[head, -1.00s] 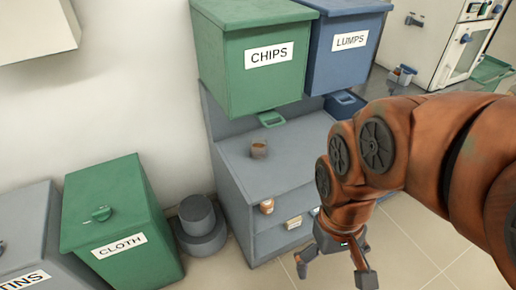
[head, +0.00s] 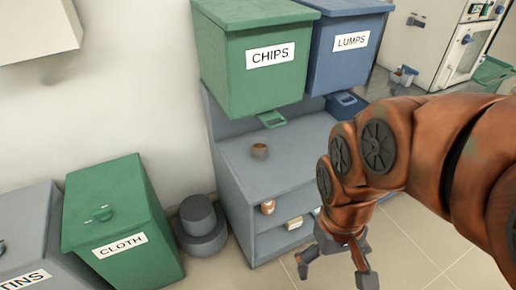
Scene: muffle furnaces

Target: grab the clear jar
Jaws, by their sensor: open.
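My gripper (head: 335,276) is open and empty, pointing down in front of the shelf unit, to the right of and lower in the picture than the jar. My arm hides the right part of the counter and shelves.
A green CHIPS bin (head: 235,60) and a blue LUMPS bin (head: 335,70) overhang the back of the counter. A green CLOTH bin (head: 110,205), a grey TINS bin (head: 30,225) and a grey round canister (head: 200,225) stand left. Tiled floor (head: 400,230) is clear at right.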

